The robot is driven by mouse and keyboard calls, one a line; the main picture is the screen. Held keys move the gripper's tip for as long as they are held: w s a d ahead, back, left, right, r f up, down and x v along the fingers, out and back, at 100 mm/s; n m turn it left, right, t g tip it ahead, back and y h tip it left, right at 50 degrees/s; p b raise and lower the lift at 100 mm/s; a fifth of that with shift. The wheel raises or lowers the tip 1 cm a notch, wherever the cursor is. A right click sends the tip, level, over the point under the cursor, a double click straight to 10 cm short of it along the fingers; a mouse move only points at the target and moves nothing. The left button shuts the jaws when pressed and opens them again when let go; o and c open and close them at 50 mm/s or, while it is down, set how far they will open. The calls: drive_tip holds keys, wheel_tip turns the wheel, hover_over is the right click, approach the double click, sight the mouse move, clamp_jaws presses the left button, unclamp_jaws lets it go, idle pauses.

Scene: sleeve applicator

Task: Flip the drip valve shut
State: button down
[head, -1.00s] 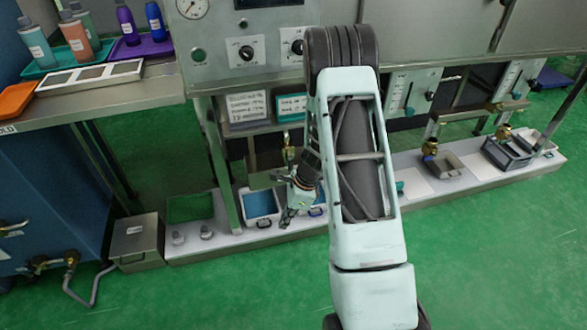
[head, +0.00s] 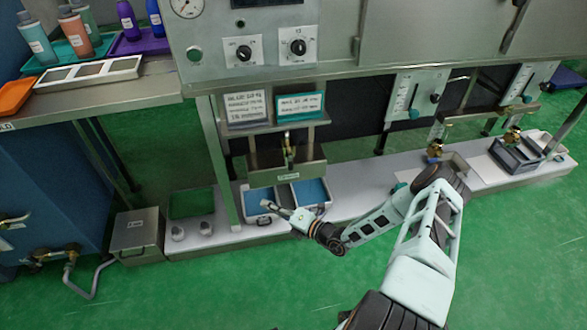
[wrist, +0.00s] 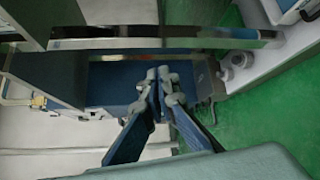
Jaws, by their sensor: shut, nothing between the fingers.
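A brass valve (head: 288,148) stands upright at the middle of a metal bracket plate (head: 288,174), above two blue-bottomed trays. It may be the drip valve; its lever is too small to read clearly. My gripper (head: 266,205) is shut and empty, low over the left blue tray (head: 258,199), in front of and below the valve. In the wrist view my gripper's fingertips (wrist: 164,76) meet in front of a blue surface. The valve cannot be made out in that view.
The control panel (head: 270,50) overhangs the low white ledge (head: 355,200). A green tray (head: 191,203) lies at left. The green floor in front is clear.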

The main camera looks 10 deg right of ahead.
sight(290, 161)
drive_tip(key=w+d+m+t+h, duration=0.4)
drive_tip(key=d+m+h, duration=0.1)
drive_tip(key=d+m, duration=0.3)
drive_tip(key=shift+w+d+r+t+h, duration=0.2)
drive_tip(key=shift+d+t+h, duration=0.1)
drive_tip(key=shift+d+t, duration=0.15)
drive_tip(key=shift+w, duration=0.1)
drive_tip(key=b+x, duration=0.3)
drive_tip(key=x, duration=0.7)
drive_tip(key=d, duration=0.4)
drive_tip(key=shift+f, duration=0.1)
